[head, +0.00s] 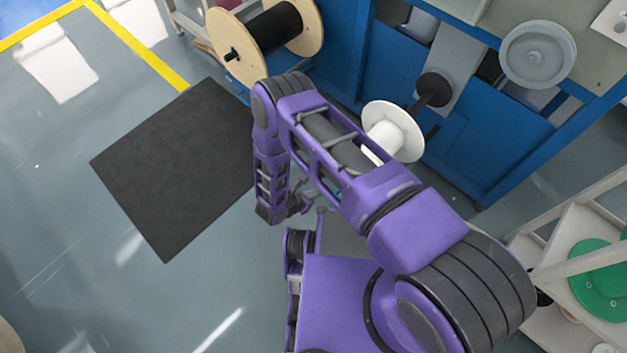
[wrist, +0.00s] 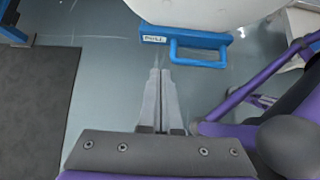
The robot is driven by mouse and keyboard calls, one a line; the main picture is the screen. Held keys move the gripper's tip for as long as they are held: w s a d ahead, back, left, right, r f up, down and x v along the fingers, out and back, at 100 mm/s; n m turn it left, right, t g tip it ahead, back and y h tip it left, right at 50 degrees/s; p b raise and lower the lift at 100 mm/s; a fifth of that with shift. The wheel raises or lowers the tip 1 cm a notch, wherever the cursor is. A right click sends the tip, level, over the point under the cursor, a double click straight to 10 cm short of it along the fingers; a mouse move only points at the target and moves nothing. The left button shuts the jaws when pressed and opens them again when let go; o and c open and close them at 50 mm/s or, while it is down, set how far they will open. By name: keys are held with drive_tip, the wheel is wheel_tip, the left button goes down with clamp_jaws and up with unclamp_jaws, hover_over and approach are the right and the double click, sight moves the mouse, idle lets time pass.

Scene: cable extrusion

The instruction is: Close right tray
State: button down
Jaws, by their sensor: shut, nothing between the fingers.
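A blue pull handle (wrist: 200,62) on a blue bar with a small white label shows at the top middle of the wrist view. I cannot tell for sure that it belongs to the right tray, whose body I cannot make out. My gripper (wrist: 161,72) is shut and empty, its fingertips pointing toward the handle, just below and left of it in the picture. I see a gap between them. In the head view my gripper (head: 300,208) is low beside my arm and partly hidden; my arm covers the handle.
A blue machine (head: 480,150) stands at the upper right, with a white spool (head: 405,128) and a wooden reel (head: 235,58) of black cable. A dark mat (head: 175,165) lies on the floor at left. A white shelf (head: 575,225) stands at right. Floor at left is clear.

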drive_tip(key=w+d+f, duration=0.4)
drive_tip(key=w+d, duration=0.1)
drive_tip(key=w, duration=0.1)
drive_tip(key=shift+w+b, duration=0.25)
drive_tip(key=shift+b, duration=0.2)
drive_tip(key=shift+w+f, duration=0.1)
